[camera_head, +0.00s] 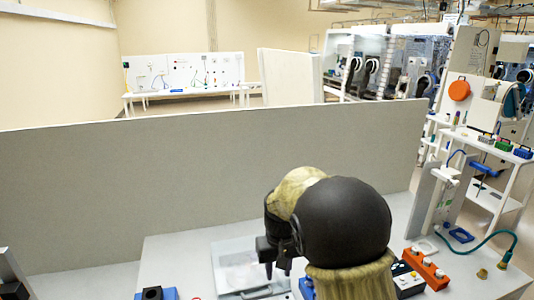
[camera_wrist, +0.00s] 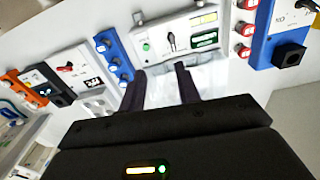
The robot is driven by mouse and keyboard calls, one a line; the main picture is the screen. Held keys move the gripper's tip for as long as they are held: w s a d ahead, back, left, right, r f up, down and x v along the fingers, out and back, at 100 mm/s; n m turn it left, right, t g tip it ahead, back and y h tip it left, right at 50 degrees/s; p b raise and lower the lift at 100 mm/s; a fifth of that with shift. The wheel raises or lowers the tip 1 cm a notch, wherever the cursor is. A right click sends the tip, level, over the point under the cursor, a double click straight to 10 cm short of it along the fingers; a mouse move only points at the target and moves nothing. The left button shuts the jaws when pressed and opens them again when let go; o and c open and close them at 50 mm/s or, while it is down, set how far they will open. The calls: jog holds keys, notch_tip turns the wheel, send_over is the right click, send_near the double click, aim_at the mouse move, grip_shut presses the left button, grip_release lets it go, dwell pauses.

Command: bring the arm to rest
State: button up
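My arm reaches over the white bench (camera_head: 190,255) in the head view, its large dark joint hiding part of the bench. My gripper (camera_head: 275,267) points down close to a clear flat tray-like item (camera_head: 228,278). In the wrist view my gripper (camera_wrist: 159,69) has its two dark fingers spread apart, with no object visible between them. Beyond the fingertips is a white panel device (camera_wrist: 178,36) with a green button and small displays. How far the fingertips are above the bench is hard to tell.
A grey partition (camera_head: 200,170) stands behind the bench. An orange block (camera_head: 425,268) and a green cable (camera_head: 513,238) lie to the right. The wrist view shows blue blocks with knobs (camera_wrist: 115,55) and (camera_wrist: 262,45). A dark-topped blue box (camera_head: 168,294) is at front left.

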jog(key=s+d+f+m+t, duration=0.1)
jog(key=s+d, duration=0.5)
jog(key=s, duration=0.2)
jog(key=s+d+f+m+t, duration=0.1)
jog(key=s+d, duration=0.5)
jog(key=s, duration=0.3)
jog(key=shift+s+d+m, duration=0.15)
jog(key=shift+d+m, duration=0.1)
jog(key=shift+m, duration=0.05)
